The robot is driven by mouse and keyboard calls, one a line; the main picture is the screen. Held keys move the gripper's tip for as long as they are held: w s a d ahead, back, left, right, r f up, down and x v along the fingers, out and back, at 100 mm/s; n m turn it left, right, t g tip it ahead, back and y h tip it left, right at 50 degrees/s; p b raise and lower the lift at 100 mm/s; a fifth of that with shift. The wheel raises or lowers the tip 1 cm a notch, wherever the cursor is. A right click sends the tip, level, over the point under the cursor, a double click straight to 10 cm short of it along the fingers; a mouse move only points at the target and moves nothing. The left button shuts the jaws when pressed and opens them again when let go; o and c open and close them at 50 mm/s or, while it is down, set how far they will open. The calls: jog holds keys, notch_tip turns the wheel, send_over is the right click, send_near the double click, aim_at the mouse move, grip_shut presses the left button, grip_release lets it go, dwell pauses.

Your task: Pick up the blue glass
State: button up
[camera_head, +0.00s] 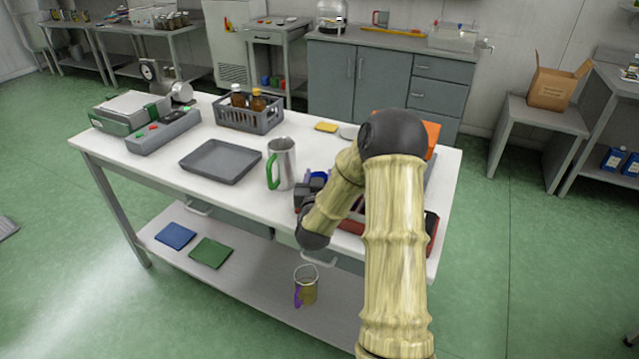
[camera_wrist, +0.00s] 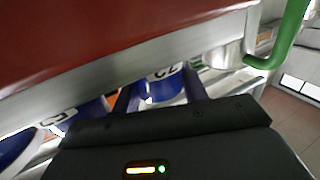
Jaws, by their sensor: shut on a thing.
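In the wrist view, the two dark fingers of my gripper (camera_wrist: 160,98) stand on either side of a blue glass (camera_wrist: 163,86) with a white label and dark figures. My gripper is shut on this glass, and the gripper body hides its near part. In the head view, my gripper (camera_head: 313,186) is over the worktable, right of the steel mug, with a bit of blue (camera_head: 319,175) showing at it. My arm hides much of this spot. I cannot tell whether the glass touches the table.
Other blue labelled vessels (camera_wrist: 84,115) stand left of the held one in the wrist view. A steel mug with a green handle (camera_head: 282,163) is close to my gripper. A grey tray (camera_head: 221,160) and a bottle crate (camera_head: 249,116) are farther left. A red item (camera_head: 431,222) lies at the right edge.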

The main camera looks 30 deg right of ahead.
jog(key=shift+r, duration=0.15)
notch_tip(320, 180, up, 10)
dwell(1.1)
dwell(0.6)
